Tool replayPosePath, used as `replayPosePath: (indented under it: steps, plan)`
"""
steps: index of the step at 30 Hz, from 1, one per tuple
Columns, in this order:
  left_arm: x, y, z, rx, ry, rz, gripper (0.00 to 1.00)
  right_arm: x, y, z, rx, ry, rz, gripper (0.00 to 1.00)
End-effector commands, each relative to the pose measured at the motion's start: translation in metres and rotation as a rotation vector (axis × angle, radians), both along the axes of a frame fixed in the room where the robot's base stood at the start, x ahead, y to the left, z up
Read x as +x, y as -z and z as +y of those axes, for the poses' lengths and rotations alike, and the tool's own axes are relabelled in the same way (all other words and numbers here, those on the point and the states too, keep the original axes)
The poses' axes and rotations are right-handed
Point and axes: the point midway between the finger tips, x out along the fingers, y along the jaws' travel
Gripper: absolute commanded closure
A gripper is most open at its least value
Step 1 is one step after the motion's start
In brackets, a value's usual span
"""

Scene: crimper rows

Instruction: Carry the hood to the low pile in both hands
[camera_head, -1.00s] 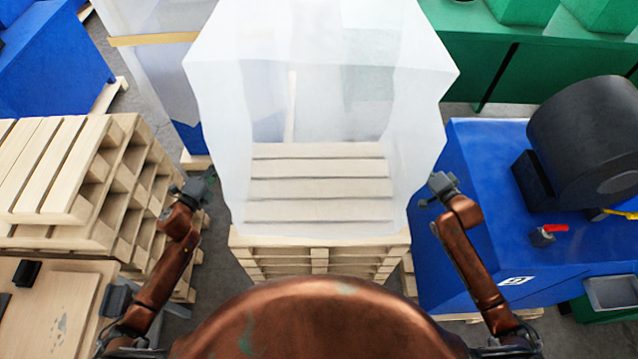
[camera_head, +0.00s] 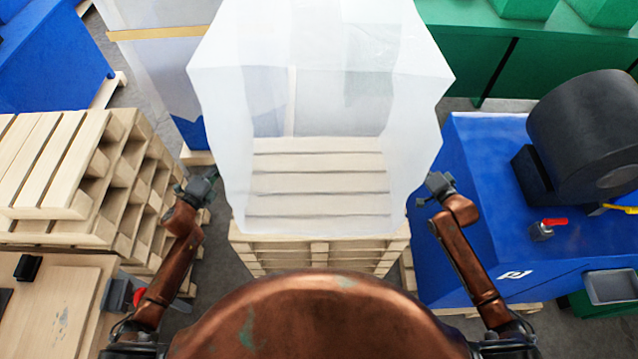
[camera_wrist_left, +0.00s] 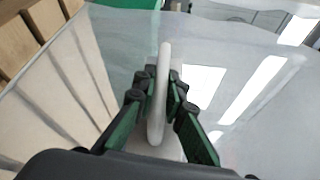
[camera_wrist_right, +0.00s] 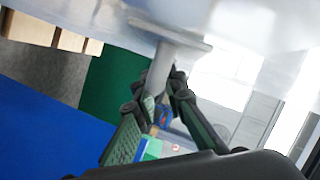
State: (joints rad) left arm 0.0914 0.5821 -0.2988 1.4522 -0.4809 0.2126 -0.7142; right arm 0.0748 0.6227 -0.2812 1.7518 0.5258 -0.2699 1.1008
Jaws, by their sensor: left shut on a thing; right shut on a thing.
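The hood (camera_head: 320,100) is a big translucent whitish box in the head view, held level between my two arms. Slatted wood of a pallet pile (camera_head: 320,241) shows through its front wall; the lower front edge hangs around the pile's top, and contact is unclear. My left gripper (camera_head: 208,181) is at the hood's left side. In the left wrist view it is shut on a pale upright handle (camera_wrist_left: 160,92) on the hood. My right gripper (camera_head: 428,193) is at the right side. In the right wrist view it is shut on a grey handle (camera_wrist_right: 160,72).
A taller pallet stack (camera_head: 75,180) stands close on the left above a wooden bench (camera_head: 60,310). A blue machine (camera_head: 480,215) with a black roll (camera_head: 590,130) stands close on the right. Another wrapped load (camera_head: 165,70) and a green machine (camera_head: 480,60) are behind.

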Motion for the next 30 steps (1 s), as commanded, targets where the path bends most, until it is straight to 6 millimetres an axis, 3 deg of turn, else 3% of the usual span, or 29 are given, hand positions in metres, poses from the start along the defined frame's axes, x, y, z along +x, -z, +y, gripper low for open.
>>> replayPosePath:
  steps: [9, 10, 17, 30]
  plan:
    - [0.001, 0.015, 0.004, 0.0, -0.008, 0.001, 1.0, 0.001, 0.015, -0.003, -0.002, 0.004, -0.003, 1.0]
    - [0.001, 0.016, 0.005, 0.002, -0.009, 0.002, 0.88, 0.0, 0.016, -0.003, -0.003, 0.004, 0.001, 0.88]
    - [0.0, 0.016, 0.002, 0.002, -0.004, 0.001, 0.72, 0.0, 0.016, -0.002, -0.001, 0.003, 0.0, 0.72]
    - [0.0, 0.016, 0.001, 0.001, -0.001, 0.0, 0.72, 0.0, 0.016, 0.0, 0.0, 0.001, -0.001, 0.72]
